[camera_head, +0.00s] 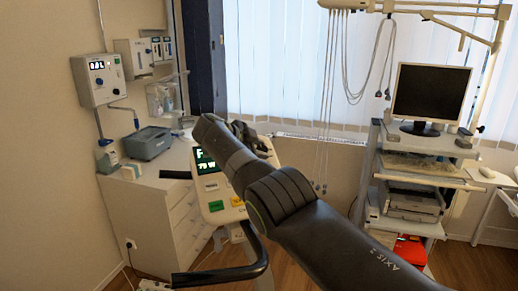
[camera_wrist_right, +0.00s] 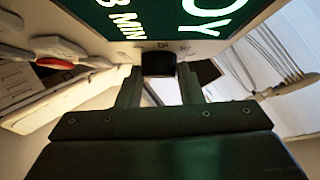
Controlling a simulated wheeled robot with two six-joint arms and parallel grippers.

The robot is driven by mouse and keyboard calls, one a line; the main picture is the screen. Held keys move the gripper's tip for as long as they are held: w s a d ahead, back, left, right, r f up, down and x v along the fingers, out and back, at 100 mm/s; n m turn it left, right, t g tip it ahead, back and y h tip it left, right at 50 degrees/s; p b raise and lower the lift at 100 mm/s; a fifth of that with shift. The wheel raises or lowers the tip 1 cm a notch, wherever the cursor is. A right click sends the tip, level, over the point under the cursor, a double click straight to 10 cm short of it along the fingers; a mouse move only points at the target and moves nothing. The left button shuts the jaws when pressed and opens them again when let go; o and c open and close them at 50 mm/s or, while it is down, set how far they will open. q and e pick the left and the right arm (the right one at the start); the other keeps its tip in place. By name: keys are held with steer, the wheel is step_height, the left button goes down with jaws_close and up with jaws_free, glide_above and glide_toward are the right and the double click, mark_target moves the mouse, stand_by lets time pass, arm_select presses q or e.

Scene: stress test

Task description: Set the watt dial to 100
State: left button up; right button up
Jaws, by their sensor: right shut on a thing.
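A pale console (camera_head: 213,182) with a dark green display stands at the centre of the head view, with yellow and green buttons below. Its display reads "MIN" and part of a larger word in the right wrist view; the watt figure cannot be read surely. The watt dial, a small black knob (camera_wrist_right: 158,63), sits just under the display in the wrist view. My right gripper (camera_wrist_right: 158,88) is shut on it, one finger at each side. In the head view my right arm covers much of the console, and the gripper's fingertips and the knob are hidden. My left gripper is not seen.
Black handlebars (camera_head: 232,274) flank the console. A white drawer cabinet (camera_head: 182,206) with a grey box (camera_head: 148,143) stands to the left, under wall-mounted devices. A cart (camera_head: 415,176) with a monitor (camera_head: 431,93) stands at right. Cables hang before the window blinds.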

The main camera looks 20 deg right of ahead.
steer(key=o, duration=1)
steer(key=shift+f, duration=0.1)
steer(key=shift+s+a+r+b, duration=0.2)
steer(key=shift+a+b, duration=0.25)
steer(key=shift+b, duration=0.3)
steer(key=b+v, duration=0.3)
steer(key=v, duration=0.3)
steer(key=shift+s+a+r+b, duration=0.1)
steer(key=shift+a+r+b, duration=0.05)
steer(key=shift+a+b, duration=0.25)
steer(key=p+v, duration=0.1)
steer(key=v, duration=0.8)
steer(key=shift+s+a+r, duration=0.1)
steer(key=shift+s+r, duration=0.05)
steer(key=shift+r, duration=0.15)
